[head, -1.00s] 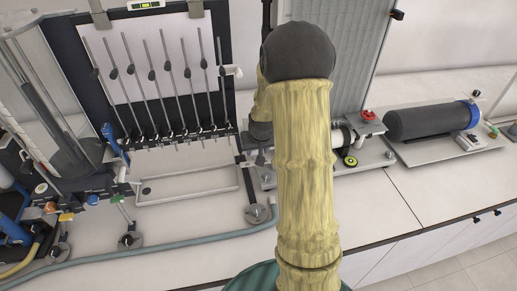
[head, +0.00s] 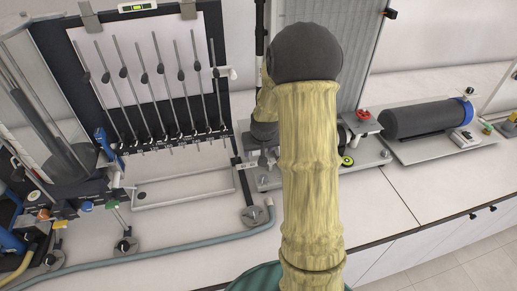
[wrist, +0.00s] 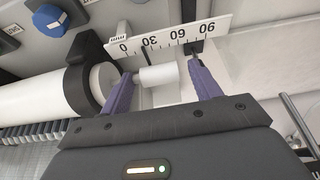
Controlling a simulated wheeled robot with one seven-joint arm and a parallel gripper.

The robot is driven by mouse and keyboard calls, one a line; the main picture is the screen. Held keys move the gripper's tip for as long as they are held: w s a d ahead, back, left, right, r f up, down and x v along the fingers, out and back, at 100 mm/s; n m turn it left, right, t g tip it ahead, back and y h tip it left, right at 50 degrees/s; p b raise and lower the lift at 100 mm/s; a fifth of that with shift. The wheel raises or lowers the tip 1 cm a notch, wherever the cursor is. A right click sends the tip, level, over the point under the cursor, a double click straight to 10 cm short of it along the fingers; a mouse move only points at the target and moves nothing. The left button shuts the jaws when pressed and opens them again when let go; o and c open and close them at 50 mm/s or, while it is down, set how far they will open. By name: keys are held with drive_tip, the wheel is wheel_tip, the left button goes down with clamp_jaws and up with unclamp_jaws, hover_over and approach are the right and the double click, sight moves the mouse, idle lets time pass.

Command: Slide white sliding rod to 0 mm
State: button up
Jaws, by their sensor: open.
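In the wrist view, a short white sliding rod (wrist: 162,76) lies between the two purple fingers of my gripper (wrist: 162,86). The fingers are apart, one toward each end of the rod. The left fingertip is close to the rod's left end; I cannot tell whether it touches. In the head view my own arm hides the gripper and the rod.
In the wrist view, a large white cylinder with a black collar (wrist: 88,75) stands left of the rod, near a blue knob (wrist: 49,20). In the head view, a manometer board (head: 150,75) is at left and a dark cylinder (head: 420,119) at right. The front counter (head: 375,205) is partly clear.

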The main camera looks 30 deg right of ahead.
drive_tip(key=b+v, duration=0.1)
drive_tip(key=v, duration=1.6)
drive_tip(key=shift+r+b, duration=0.2)
drive_tip(key=shift+b, duration=0.15)
drive_tip(key=shift+c, duration=0.4)
drive_tip(key=shift+s+f, duration=0.1)
drive_tip(key=shift+s, duration=0.05)
drive_tip(key=c, duration=0.4)
drive_tip(key=shift+n+g+y, duration=0.3)
drive_tip(key=shift+n, duration=0.1)
drive_tip(key=s+a+f, duration=0.2)
drive_tip(key=a+f, duration=0.1)
drive_tip(key=s+a+f, duration=0.1)
drive_tip(key=a, duration=0.1)
drive_tip(key=shift+s+a+f, duration=0.15)
drive_tip(key=shift+s+a, duration=0.1)
drive_tip(key=shift+s, duration=0.05)
clamp_jaws()
drive_tip(key=s+a+f+n+g, duration=0.1)
drive_tip(key=s+a+f, duration=0.5)
drive_tip(key=s, duration=0.2)
drive_tip(key=shift+s+a, duration=0.3)
drive_tip(key=shift+s, duration=0.1)
drive_tip(key=shift+w, duration=0.1)
